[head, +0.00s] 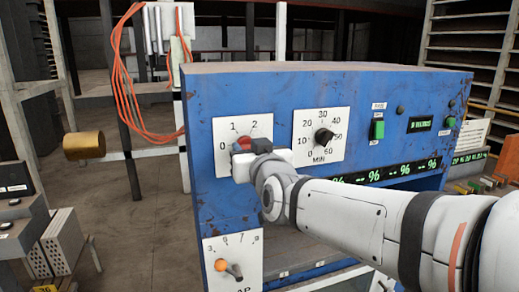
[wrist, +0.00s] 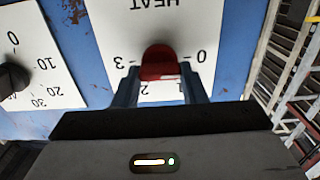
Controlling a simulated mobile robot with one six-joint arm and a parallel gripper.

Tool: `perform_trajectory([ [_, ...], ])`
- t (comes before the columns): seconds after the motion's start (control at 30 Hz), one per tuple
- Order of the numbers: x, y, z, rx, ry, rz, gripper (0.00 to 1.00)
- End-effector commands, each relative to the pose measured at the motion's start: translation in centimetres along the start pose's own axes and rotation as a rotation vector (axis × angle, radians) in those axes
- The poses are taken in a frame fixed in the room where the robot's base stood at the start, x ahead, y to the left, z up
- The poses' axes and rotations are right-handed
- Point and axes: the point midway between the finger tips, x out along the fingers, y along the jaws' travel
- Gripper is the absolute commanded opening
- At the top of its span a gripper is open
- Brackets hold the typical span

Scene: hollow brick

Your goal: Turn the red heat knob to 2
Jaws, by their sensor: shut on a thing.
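The red heat knob (head: 243,143) sits on a white dial plate (head: 222,127) on the upper left of the blue panel. In the head view my gripper (head: 250,152) comes from the right and covers much of the knob and the plate's lower right. In the wrist view the picture is upside down. The red knob (wrist: 160,60) stands between the two fingers of my gripper (wrist: 159,76), which is shut on it. The 0 shows on the right and the 3 on the left; 1 and 2 are partly hidden. I cannot tell exactly where the knob points.
A black minute knob (head: 324,137) on its own white plate is just right of the heat dial. An orange-tipped lever (head: 229,268) is below. A green switch (head: 377,129) and a green percent display (head: 400,171) are farther right on the panel.

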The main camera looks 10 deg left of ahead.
Motion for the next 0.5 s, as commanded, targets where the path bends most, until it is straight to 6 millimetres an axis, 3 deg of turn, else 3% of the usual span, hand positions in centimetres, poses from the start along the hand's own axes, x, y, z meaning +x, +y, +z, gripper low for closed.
perform_trajectory([
  [0.27, 0.18, -0.04, 0.29, 0.060, 0.002, 0.003, 0.15],
  [0.5, 0.17, 0.04, 0.53, 0.219, 0.004, 0.003, 0.15],
])
